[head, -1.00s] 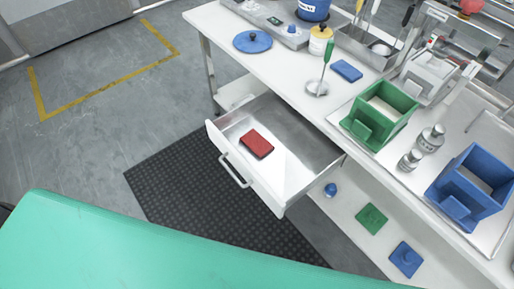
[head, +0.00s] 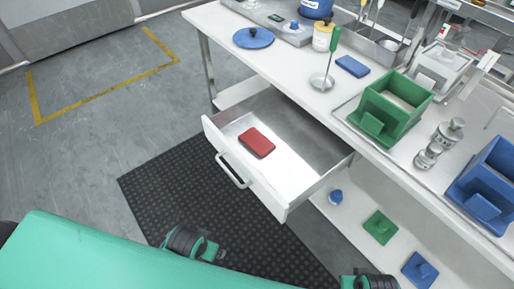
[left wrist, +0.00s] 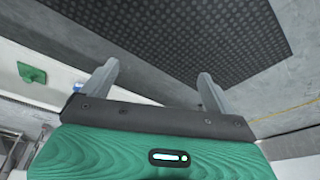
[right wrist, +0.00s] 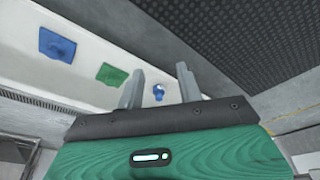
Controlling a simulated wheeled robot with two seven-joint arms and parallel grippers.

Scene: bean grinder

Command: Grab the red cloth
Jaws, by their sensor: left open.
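The red cloth (head: 257,142) is a small folded red block lying flat in the open drawer (head: 290,178) under the white table. It rests towards the left part of the drawer floor, with clear space around it. My left gripper (left wrist: 157,72) is open and empty, its two fingers well apart in the left wrist view. My right gripper (right wrist: 160,70) has its fingers apart and nothing between them, with a narrower gap. In the head view both arms show only at the bottom edge, in front of the drawer and apart from the cloth. Neither wrist view shows the cloth.
The drawer has a front handle (head: 232,170). The table (head: 290,66) above carries a green box (head: 390,108), a blue box (head: 486,190), a blue sponge (head: 352,66) and a blue lid (head: 252,38). The lower shelf holds a green lid (head: 380,227). A black mat (head: 165,185) covers the floor.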

